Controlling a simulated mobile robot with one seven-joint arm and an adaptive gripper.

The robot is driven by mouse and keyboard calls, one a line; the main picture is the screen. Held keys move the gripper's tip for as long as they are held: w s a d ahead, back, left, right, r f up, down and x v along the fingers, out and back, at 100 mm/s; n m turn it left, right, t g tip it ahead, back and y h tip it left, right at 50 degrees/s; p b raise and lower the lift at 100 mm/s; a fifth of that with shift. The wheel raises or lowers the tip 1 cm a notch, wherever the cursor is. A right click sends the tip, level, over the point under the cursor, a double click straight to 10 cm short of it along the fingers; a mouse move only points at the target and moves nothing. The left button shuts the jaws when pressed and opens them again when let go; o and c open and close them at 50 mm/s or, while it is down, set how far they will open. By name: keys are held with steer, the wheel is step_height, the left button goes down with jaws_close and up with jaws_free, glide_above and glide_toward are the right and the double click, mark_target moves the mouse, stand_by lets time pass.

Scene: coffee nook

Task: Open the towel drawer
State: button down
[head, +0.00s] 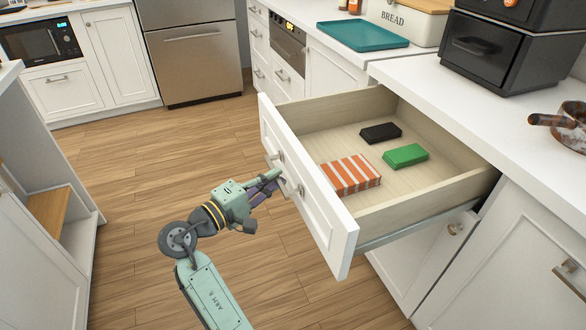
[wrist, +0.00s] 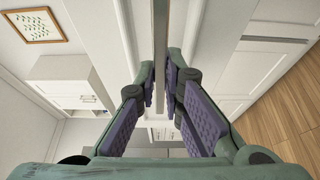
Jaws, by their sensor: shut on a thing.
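The drawer (head: 325,218) is pulled far out of the white counter, and its inside shows in the head view. In it lie an orange and white striped folded cloth (head: 350,174), a green block-like item (head: 405,155) and a black one (head: 381,132). My gripper (head: 277,184) is at the outer face of the drawer front, shut on its metal bar handle (head: 298,189). In the wrist view the handle (wrist: 160,40) runs between the purple finger pads of my gripper (wrist: 160,88). The fingers partly hide the handle in the head view.
Bare wooden floor (head: 130,180) lies left of the open drawer. A white cabinet with an open shelf (head: 50,215) stands at the left edge. On the counter are a teal tray (head: 362,36), a bread box (head: 405,22), a dark appliance (head: 505,55) and a brownish pan (head: 572,125).

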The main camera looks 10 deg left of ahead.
steer(key=shift+s+a, duration=0.6)
steer(key=shift+a, duration=0.2)
steer(key=c, duration=1.7)
jaws_free()
steer(key=v, duration=1.2)
